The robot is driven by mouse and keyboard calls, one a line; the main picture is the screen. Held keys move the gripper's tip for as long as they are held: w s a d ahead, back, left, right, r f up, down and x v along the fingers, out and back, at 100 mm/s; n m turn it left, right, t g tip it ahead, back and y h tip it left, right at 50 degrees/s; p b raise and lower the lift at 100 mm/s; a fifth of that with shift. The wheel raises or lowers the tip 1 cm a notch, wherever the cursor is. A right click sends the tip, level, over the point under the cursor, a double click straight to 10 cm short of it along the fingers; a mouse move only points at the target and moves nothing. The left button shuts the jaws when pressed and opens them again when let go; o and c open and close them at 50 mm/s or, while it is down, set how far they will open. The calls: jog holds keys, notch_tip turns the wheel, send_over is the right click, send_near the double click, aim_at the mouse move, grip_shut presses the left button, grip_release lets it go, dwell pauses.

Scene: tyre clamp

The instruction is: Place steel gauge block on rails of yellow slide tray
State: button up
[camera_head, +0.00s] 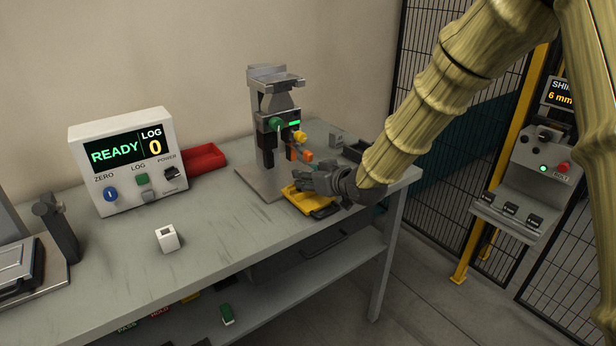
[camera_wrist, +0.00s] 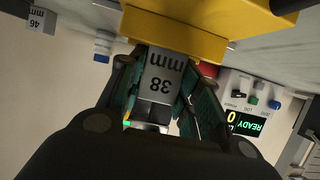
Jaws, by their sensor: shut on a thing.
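My gripper (camera_head: 303,180) is over the yellow slide tray (camera_head: 292,193) at the foot of the grey clamp stand (camera_head: 262,160). In the wrist view, which is upside down, my gripper (camera_wrist: 160,85) is shut on the steel gauge block (camera_wrist: 162,76), marked 38 mm, with a finger on each side. The yellow slide tray (camera_wrist: 175,32) is right beyond the block. The block's far end is close to the tray's edge; I cannot tell whether it touches or rests on the rails. In the head view the gripper hides the block.
A 46 mm block (camera_wrist: 42,20) stands apart from the tray. The READY console (camera_head: 125,160), red bin (camera_head: 205,159) and small white block (camera_head: 167,238) are to the left on the bench. A dark bin (camera_head: 355,150) is behind my arm.

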jog(key=shift+s, duration=0.1)
jog(key=o, duration=1.2)
jog(key=shift+f, duration=0.1)
jog(key=shift+d+r, duration=0.1)
jog(key=shift+r, duration=0.1)
jog(key=v, duration=1.1)
jog(key=shift+s+d+b, duration=0.25)
jog(key=shift+s+b, duration=0.1)
